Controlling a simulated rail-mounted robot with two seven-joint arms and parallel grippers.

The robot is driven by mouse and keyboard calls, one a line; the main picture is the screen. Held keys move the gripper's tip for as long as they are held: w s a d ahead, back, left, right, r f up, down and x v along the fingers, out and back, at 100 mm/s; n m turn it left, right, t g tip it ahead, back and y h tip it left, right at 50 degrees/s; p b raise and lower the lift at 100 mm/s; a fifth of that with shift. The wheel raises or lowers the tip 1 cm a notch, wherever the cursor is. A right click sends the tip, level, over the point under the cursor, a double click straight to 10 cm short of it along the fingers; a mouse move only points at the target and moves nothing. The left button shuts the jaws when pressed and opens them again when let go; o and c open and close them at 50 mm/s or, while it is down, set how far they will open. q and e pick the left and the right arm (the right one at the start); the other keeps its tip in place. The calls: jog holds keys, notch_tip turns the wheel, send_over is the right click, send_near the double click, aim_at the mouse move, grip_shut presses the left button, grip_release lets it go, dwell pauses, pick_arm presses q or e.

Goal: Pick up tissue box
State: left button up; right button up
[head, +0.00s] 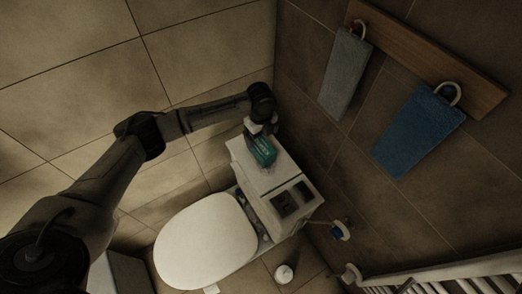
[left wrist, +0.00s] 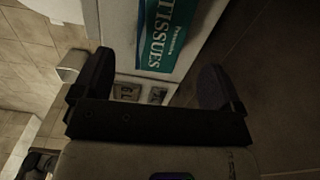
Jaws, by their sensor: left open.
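The tissue box (head: 264,153) is teal and lies on top of the white toilet tank (head: 248,176). In the left wrist view the tissue box (left wrist: 165,38) shows its teal and white side with the word TISSUES. My left gripper (head: 261,129) is just above and behind the box, at its far end. In the left wrist view my left gripper (left wrist: 156,75) is open, its fingers spread wider than the box, with nothing between the tips. I cannot tell how far the fingertips are from the box. My right gripper is not in view.
The toilet's white lid (head: 205,242) is closed, in front of the tank. A dark two-part panel (head: 292,199) is on the tank. A tiled wall stands close on the right, with a grey towel (head: 345,72) and a blue towel (head: 417,130) on a wooden rack (head: 430,55).

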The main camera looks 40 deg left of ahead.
aim_at(261, 145)
pick_arm(q)
jog(key=shift+f+b, duration=0.3)
jog(key=shift+f, duration=4.25)
jog(key=c, duration=1)
